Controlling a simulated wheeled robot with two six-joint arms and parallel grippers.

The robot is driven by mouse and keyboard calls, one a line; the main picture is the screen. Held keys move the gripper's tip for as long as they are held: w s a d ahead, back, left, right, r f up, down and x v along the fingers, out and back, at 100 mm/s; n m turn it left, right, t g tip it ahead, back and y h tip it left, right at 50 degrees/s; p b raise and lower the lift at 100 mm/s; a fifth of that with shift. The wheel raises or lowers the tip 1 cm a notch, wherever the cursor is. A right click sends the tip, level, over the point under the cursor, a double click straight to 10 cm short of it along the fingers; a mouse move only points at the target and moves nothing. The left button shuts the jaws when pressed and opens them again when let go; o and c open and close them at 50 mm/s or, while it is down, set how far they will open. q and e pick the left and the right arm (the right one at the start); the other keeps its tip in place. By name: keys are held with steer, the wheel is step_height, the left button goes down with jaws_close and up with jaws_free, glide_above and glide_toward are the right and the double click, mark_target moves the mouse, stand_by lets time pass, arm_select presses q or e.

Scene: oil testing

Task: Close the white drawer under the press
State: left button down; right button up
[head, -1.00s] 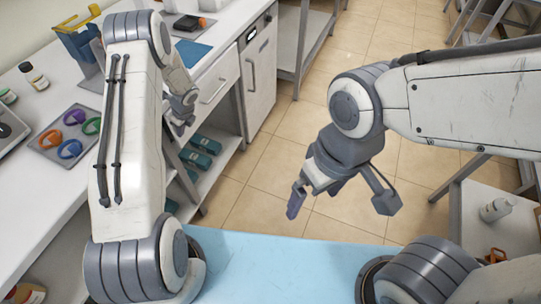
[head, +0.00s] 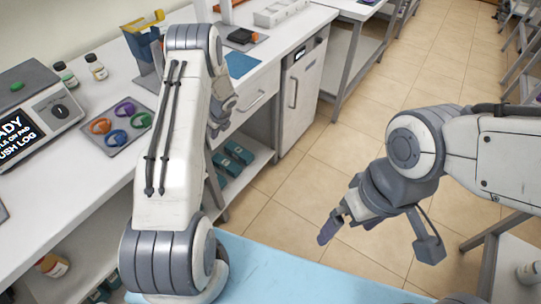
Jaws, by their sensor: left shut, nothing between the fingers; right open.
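The white drawer (head: 262,88) is under the counter at upper centre, with a bar handle (head: 257,102) on its front. Its front looks about flush with the cabinet beside it, but my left arm hides its left part, so I cannot tell whether a small gap is left. My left gripper (head: 213,130) is shut and empty, pointing down just left of the drawer front; I cannot tell whether it touches. My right gripper (head: 380,238) is open and empty above the floor at right. I cannot clearly make out the press.
The counter holds a tray with coloured rings (head: 115,125), a scale (head: 38,105), small bottles (head: 96,67) and a blue-yellow stand (head: 143,42). A cabinet door (head: 298,98) is right of the drawer. Teal boxes (head: 232,160) sit on the shelf below. Tiled floor at centre is clear.

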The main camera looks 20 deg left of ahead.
arm_select(q)
steer(key=s+d+r, duration=0.1)
steer(key=d+r, duration=0.6)
steer(key=r, duration=0.2)
steer(key=shift+s+d+r+b, duration=0.15)
steer(key=shift+s+b, duration=0.25)
steer(key=shift+b, duration=0.05)
